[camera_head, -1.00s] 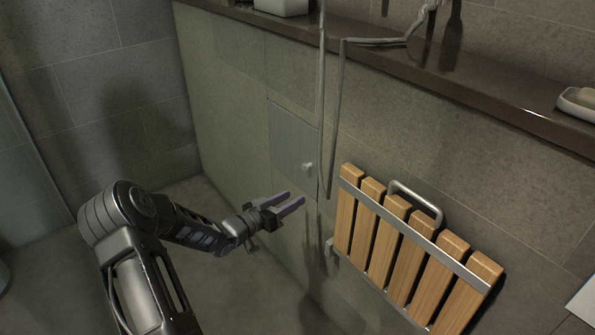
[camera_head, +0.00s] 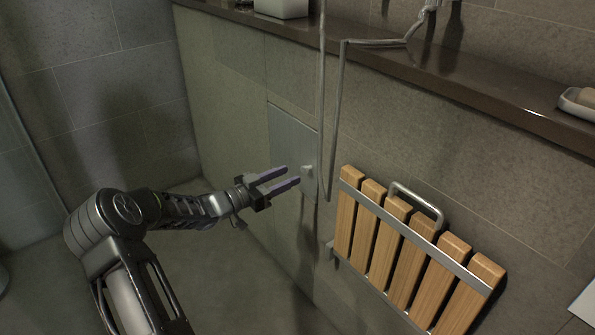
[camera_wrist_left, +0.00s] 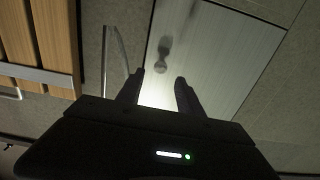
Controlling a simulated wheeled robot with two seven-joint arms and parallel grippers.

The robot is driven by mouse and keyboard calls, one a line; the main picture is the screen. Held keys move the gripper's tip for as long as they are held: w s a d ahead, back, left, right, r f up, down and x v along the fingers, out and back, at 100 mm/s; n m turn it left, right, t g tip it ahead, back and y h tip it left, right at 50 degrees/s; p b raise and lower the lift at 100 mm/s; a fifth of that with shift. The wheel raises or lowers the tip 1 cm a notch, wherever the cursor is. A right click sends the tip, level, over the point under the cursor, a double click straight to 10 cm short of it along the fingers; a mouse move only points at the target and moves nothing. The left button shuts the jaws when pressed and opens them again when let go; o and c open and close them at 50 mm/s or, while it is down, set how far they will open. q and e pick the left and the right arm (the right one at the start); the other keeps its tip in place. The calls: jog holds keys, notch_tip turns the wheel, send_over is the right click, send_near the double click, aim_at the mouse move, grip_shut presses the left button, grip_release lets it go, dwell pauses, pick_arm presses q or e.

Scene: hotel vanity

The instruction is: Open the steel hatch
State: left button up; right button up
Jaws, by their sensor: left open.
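The steel hatch (camera_head: 290,138) is a flat grey panel set in the tiled wall, and it looks closed. Its small round knob (camera_head: 308,170) sits near the panel's lower right. My left gripper (camera_head: 293,175) is open and empty, with its fingertips close to the knob and apparently just short of it. In the left wrist view the hatch (camera_wrist_left: 215,60) fills the middle, and the knob (camera_wrist_left: 160,67) lies ahead of the open fingers (camera_wrist_left: 158,88), a little left of centre between them. My right gripper is out of view.
A hanging shower hose (camera_head: 321,110) runs down just right of the knob. A folded slatted wooden seat (camera_head: 385,235) is fixed to the wall at right. A dark ledge (camera_head: 450,85) runs above, with a soap dish (camera_head: 578,105). The floor below is clear.

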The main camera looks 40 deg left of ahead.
aim_at(303, 169)
pick_arm(q)
jog(key=shift+b+x, duration=0.35)
jog(key=shift+x, duration=1.95)
jog(key=shift+c, duration=0.4)
grip_shut()
